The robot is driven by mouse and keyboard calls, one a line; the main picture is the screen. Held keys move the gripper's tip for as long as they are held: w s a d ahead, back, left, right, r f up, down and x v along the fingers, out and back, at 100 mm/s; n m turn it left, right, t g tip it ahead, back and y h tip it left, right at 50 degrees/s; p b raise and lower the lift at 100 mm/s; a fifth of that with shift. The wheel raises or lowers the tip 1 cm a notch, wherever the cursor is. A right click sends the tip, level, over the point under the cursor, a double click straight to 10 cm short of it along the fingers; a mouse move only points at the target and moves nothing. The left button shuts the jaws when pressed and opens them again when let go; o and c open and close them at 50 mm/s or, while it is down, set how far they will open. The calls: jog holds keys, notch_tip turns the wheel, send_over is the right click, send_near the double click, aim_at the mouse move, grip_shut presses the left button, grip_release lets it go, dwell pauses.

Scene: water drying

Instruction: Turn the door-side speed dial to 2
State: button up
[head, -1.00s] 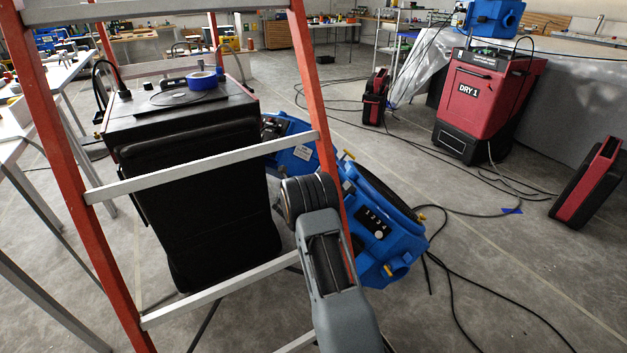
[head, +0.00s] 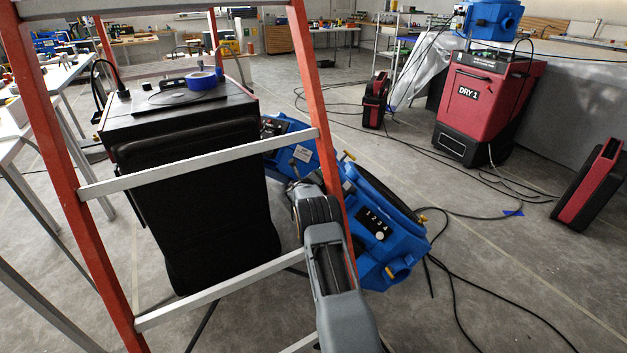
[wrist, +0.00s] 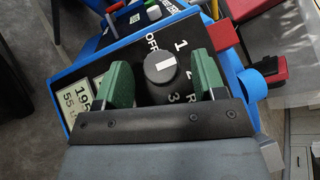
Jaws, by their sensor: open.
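The blue machine (head: 299,158) with a dark control panel stands behind the ladder in the head view. In the wrist view its black speed dial (wrist: 161,70) sits on a panel marked OFF, 1, 2, 3 and more. A white mark on the dial's cap lies slanted, its right end towards the 1 and 2; the exact setting is hard to tell. My gripper (wrist: 165,82) is open, with one green-padded finger on each side of the dial. In the head view my arm reaches to the machine and hides the fingertips.
An orange ladder with grey rungs (head: 205,165) stands in front, close to my arm. A second blue machine (head: 398,240) numbered 1 to 4 stands to the right. A black-topped unit (head: 190,220) is at left. Cables (head: 470,290) cross the floor; a red DRY 1 unit (head: 480,105) stands back right.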

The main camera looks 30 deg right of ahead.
jog(key=shift+c, duration=0.4)
jog(key=c, duration=0.9)
jog(key=shift+o, duration=0.2)
jog(key=shift+f+m+h+b, duration=0.3)
jog(key=shift+m+h+b, duration=0.3)
jog(key=shift+b, duration=0.5)
jog(key=shift+w+a+f+m+g+h+b, duration=0.1)
jog(key=shift+m+g+h+b, duration=0.35)
jog(key=shift+m+b, duration=0.4)
jog(key=m+g+h+b, duration=0.1)
jog(key=m+h+b, duration=0.1)
jog(key=m+b, duration=0.1)
jog(key=shift+w+g+h, duration=0.1)
jog(key=shift+g+h, duration=0.15)
jog(key=shift+b, duration=0.4)
jog(key=shift+r+m+g+h, duration=0.2)
jog(key=shift+m+g+h, duration=0.1)
jog(key=shift+m+g, duration=0.15)
jog(key=o, duration=0.9)
